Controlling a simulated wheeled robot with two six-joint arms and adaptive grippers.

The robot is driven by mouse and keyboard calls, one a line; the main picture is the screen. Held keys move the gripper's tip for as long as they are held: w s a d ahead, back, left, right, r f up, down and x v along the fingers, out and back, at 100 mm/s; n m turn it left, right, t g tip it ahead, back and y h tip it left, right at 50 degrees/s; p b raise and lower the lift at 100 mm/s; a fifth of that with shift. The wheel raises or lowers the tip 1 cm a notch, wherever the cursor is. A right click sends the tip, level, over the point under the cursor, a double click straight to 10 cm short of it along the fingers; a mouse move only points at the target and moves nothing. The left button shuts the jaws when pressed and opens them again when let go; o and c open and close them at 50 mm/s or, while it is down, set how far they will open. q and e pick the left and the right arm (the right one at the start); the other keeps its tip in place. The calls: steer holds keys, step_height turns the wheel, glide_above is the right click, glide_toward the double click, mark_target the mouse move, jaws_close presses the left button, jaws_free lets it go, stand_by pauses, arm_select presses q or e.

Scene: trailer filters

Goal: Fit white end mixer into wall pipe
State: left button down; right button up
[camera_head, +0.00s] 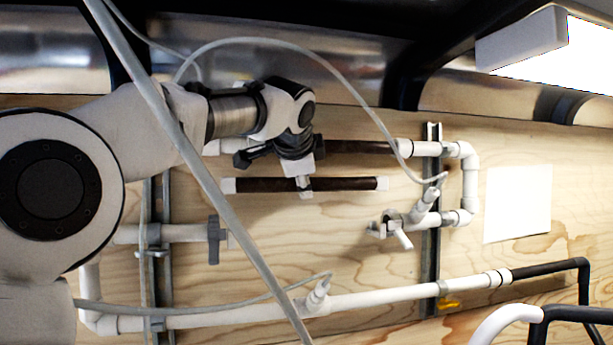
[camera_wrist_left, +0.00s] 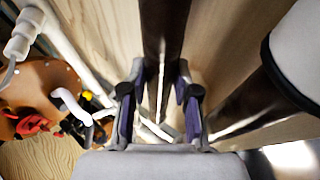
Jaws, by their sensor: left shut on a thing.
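The white end mixer (camera_head: 345,184) is a dark brown tube with a white cap at each end. It is level in front of the plywood wall. My left gripper (camera_head: 305,188) is shut around its middle. In the left wrist view, the dark tube (camera_wrist_left: 164,35) runs between the two fingers (camera_wrist_left: 160,112). The white wall pipe (camera_head: 180,233) ends at a grey fitting (camera_head: 214,240) below and left of the mixer. Facing it across a gap, a white valve piece (camera_head: 392,226) sits lower right. The mixer is above this gap, apart from both ends. My right gripper is not in view.
Another dark tube (camera_head: 360,147) sits in the upper pipe line, just above the mixer. A long white pipe (camera_head: 380,298) runs below. Thin grey hoses (camera_head: 215,190) cross in front. A white sheet (camera_head: 517,203) is on the wall at right.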

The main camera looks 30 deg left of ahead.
arm_select(q)
steer(key=f+b, duration=0.4)
steer(key=f, duration=0.1)
steer(key=shift+s+d+f, duration=0.15)
steer(key=shift+s+d, duration=0.1)
steer(key=shift+s, duration=0.05)
steer(key=shift+w+a, duration=0.1)
stand_by(0.6)
stand_by(0.8)
steer(key=shift+f+b, duration=1.6)
steer(key=c, duration=0.8)
jaws_free()
steer(key=shift+r, duration=0.1)
